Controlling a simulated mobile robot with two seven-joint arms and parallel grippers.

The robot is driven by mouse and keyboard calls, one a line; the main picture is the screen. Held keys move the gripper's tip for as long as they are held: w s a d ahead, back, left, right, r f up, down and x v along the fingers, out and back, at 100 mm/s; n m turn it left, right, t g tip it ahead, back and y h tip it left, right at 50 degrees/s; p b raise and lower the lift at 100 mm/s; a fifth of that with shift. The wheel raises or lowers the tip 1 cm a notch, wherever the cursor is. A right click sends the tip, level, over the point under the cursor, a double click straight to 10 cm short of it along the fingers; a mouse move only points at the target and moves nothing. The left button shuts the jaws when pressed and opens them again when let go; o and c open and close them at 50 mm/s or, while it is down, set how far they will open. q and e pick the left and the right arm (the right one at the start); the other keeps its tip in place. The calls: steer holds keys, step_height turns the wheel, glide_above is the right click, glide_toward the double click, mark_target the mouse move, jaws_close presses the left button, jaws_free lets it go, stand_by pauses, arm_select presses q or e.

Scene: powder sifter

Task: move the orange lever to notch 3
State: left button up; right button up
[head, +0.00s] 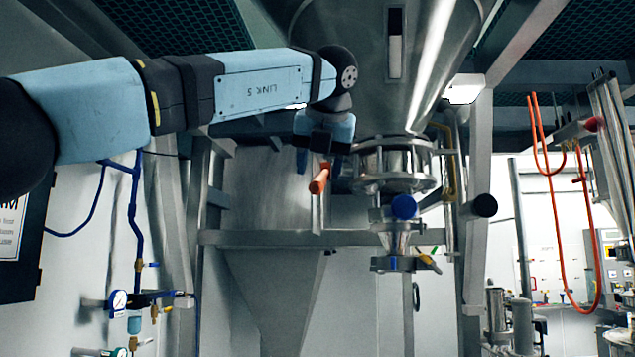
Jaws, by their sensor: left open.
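The orange lever (320,179) shows as a short, tilted orange handle near the middle of the head view, in front of a steel upright and left of the valve below the large hopper. My left gripper (319,163) points down just above and around its upper end. Its jaws are open, with one finger left of the lever and the other to the right. I cannot tell whether a finger touches it. The gripper body hides what lies behind the lever's top. No notch marks can be made out. My right gripper is not in view.
A large steel hopper (385,60) hangs close to the right of my left wrist. Below it are a flanged valve (395,165) and a blue round cap (403,207). A horizontal steel beam (265,238) runs below the lever. Orange hoses (563,245) hang at right.

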mark_target(319, 178)
arm_select(q)
steer(key=shift+x, duration=2.05)
